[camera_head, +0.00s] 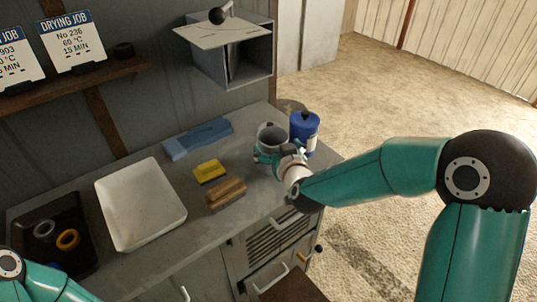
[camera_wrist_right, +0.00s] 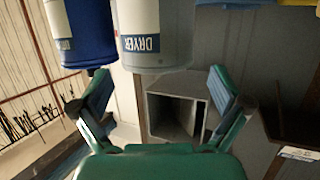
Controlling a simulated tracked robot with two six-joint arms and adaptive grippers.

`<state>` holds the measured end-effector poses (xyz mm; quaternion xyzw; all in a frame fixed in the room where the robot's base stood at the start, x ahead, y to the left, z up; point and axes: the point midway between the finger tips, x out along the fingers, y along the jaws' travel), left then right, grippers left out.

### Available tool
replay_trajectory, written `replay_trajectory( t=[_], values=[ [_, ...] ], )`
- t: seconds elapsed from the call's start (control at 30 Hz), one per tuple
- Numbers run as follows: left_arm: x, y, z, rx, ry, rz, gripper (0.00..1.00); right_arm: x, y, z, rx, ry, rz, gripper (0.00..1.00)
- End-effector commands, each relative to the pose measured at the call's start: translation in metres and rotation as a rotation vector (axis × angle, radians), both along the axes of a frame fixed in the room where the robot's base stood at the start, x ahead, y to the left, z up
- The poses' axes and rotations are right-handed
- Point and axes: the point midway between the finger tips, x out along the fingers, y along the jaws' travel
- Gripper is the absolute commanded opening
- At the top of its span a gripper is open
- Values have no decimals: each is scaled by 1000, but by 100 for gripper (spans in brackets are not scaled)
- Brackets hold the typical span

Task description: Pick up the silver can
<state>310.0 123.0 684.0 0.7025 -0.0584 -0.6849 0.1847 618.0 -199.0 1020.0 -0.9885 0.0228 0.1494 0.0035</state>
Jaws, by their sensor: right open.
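The silver can (camera_head: 271,134) stands upright near the right end of the grey counter. In the right wrist view, which is upside down, it is a grey can (camera_wrist_right: 155,30) with a DRYER label, ahead of the fingertips. My right gripper (camera_head: 273,156) is at the can's near side in the head view, its fingers open and spread. The wrist view shows the fingers (camera_wrist_right: 160,84) wide apart with nothing between them; whether they touch the can cannot be told. Only part of my left arm shows at the lower left; its gripper is out of view.
A blue can (camera_head: 304,130) stands close to the right of the silver can. A yellow sponge (camera_head: 209,171), wooden brush (camera_head: 225,194) and blue cloth (camera_head: 197,138) lie to the left. A white tray (camera_head: 139,246) and a dark tray are further left. A metal box (camera_head: 233,62) hangs on the wall.

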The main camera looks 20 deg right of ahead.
Motion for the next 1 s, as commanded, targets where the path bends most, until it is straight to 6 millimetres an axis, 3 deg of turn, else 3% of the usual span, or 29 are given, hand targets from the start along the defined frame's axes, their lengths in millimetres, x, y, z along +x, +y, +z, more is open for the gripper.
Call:
replay_trajectory(
  t=[0.17, 0.5, 0.77, 1.0],
  values=[
    [0, 0, 5, 0, 0, 0, 40, 9, -2, -3, -1, 1, 0, 100],
    [0, 0, 21, 0, 0, 0, 40, 48, -7, -18, 0, 1, 0, 100],
    [0, 0, 20, 0, 0, 0, 40, 51, -7, -20, 0, 1, 0, 100],
    [0, 0, 20, 0, 0, 0, 40, 51, -7, -20, 0, 1, 0, 63]
  ],
)
